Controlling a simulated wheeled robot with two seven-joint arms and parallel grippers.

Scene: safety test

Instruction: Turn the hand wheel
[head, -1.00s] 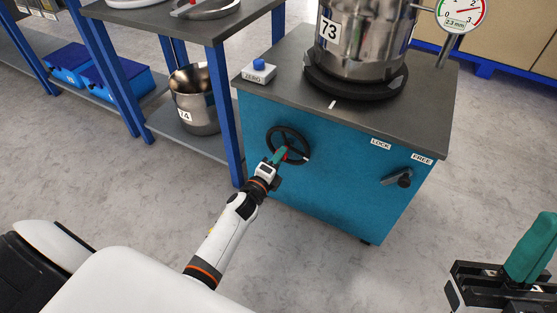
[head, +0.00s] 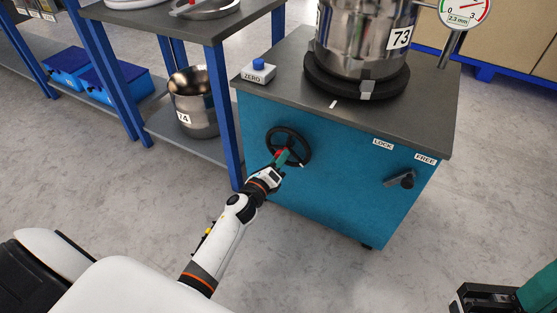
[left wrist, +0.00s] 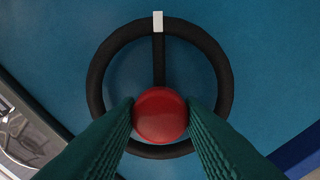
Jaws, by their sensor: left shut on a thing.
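The hand wheel (head: 285,129) is a black ring on the blue front of a cabinet. In the left wrist view its rim (left wrist: 96,85) shows with a white mark at the top and one spoke leading to the mark. A red knob (left wrist: 160,115) sits low on the wheel in that view. My left gripper (head: 283,157) is shut on the red knob, with a teal finger on each side of it. My right gripper (head: 530,292) is partly in view at the lower right corner, away from the cabinet; its jaws cannot be made out.
A steel pot labelled 73 (head: 345,35) stands on a black turntable (head: 340,88) atop the cabinet. A dial gauge (head: 463,14) reads 2.3 mm. A blue ZERO button (head: 258,64) and a black LOCK/FREE lever (head: 405,180) are nearby. A blue-legged bench (head: 225,115) stands left.

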